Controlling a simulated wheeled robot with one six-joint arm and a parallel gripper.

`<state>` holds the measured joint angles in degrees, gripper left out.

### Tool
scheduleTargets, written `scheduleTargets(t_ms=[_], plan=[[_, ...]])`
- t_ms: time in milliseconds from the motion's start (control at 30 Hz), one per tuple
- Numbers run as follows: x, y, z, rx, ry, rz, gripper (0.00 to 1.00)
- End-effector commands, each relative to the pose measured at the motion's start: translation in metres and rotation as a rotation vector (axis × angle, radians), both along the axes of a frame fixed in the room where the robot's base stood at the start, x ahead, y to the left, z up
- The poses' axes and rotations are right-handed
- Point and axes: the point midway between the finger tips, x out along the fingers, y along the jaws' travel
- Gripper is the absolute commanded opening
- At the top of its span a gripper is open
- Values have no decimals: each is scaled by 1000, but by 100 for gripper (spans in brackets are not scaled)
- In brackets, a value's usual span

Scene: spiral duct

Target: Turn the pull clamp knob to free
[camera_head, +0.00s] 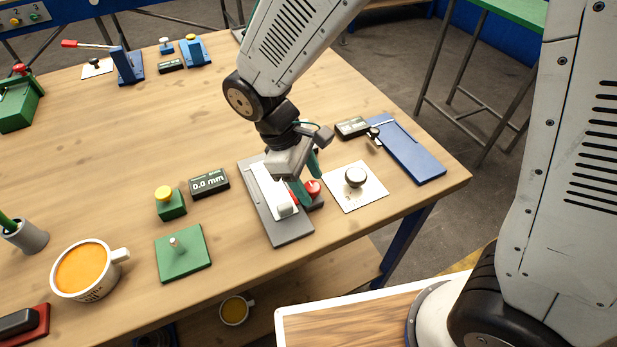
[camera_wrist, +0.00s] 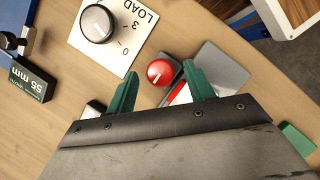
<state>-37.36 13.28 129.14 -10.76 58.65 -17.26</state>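A round red knob (camera_head: 313,187) with a white line on top sits on a small dark block beside the grey base plate (camera_head: 291,232). No clamp label is readable. A white slide (camera_head: 268,186) with red parts lies along that plate. In the wrist view the red knob (camera_wrist: 160,73) is between my two green fingertips, with a gap on both sides. My gripper (camera_wrist: 162,76) is open and points down; it also shows in the head view (camera_head: 307,181), where it partly hides the slide. How far the fingertips are above the knob is unclear.
A white plate with a silver dial (camera_head: 355,177), marked LOAD in the wrist view, lies right of the knob. A blue device (camera_head: 408,152) and a dark display (camera_head: 351,127) stand behind it. A 0.0 mm display (camera_head: 209,183), a yellow button (camera_head: 165,193) and a green plate (camera_head: 184,258) are left.

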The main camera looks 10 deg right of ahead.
Motion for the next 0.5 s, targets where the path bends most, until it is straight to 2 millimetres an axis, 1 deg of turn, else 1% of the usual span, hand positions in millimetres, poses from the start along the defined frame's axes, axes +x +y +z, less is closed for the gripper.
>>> scheduleTargets(t_ms=[67,167,400,500], plan=[[1,2,4,1,-2,0,53],[4,6,15,2,-4,0,53],[11,20,53,3,-4,1,53],[13,24,64,2,-3,1,53]])
